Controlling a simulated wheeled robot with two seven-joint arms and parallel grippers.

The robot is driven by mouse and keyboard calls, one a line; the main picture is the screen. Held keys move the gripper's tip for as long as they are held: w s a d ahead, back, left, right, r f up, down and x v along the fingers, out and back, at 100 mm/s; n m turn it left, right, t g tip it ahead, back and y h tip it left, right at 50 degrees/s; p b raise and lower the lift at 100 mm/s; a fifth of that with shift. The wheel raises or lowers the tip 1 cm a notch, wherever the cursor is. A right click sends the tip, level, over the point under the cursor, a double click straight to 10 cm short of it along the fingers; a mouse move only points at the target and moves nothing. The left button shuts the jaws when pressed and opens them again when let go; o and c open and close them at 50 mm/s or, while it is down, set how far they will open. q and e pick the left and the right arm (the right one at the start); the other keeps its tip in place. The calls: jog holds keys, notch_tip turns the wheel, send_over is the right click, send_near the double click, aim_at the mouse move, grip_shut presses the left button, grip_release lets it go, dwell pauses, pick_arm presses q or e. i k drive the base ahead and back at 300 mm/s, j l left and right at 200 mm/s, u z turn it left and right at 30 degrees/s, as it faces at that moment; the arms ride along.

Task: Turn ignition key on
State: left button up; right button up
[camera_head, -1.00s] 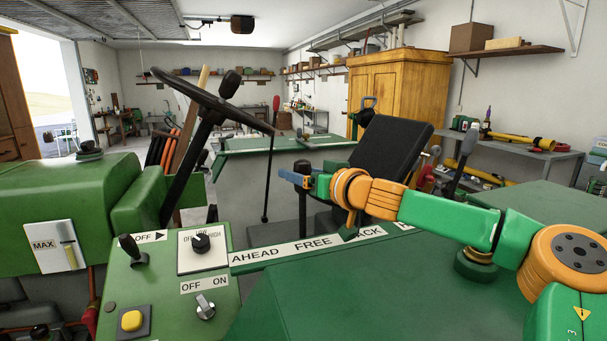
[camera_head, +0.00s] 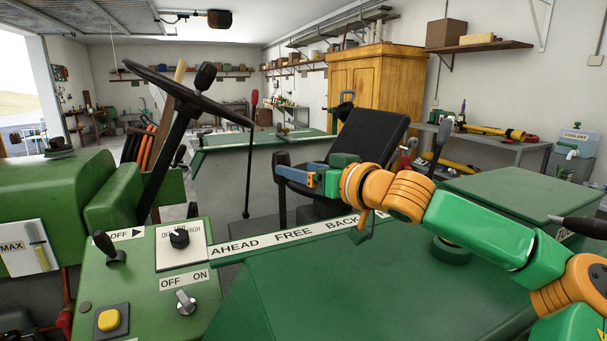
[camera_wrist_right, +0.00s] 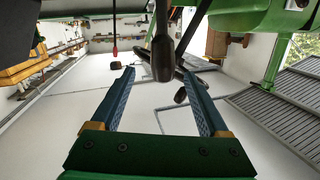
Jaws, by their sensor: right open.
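The ignition key (camera_head: 185,302) is a silver knob on the green control panel, below the OFF ON label (camera_head: 185,280). Its grip stands tilted, and I cannot tell for sure which mark it points to. My right gripper (camera_head: 285,172) is well above and to the right of the key, in front of the black seat. The key does not show in that view. My left gripper is not in view.
Near the key are a yellow button (camera_head: 109,320), a black rotary knob (camera_head: 180,238) and a small black lever (camera_head: 106,245). The steering wheel (camera_head: 187,93) rises behind the panel. A tall red-tipped lever (camera_head: 250,150) stands past the AHEAD FREE BACK strip.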

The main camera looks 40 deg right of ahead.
aim_at(187, 305)
jog(key=k+j, duration=1.2)
jog(key=j, duration=0.2)
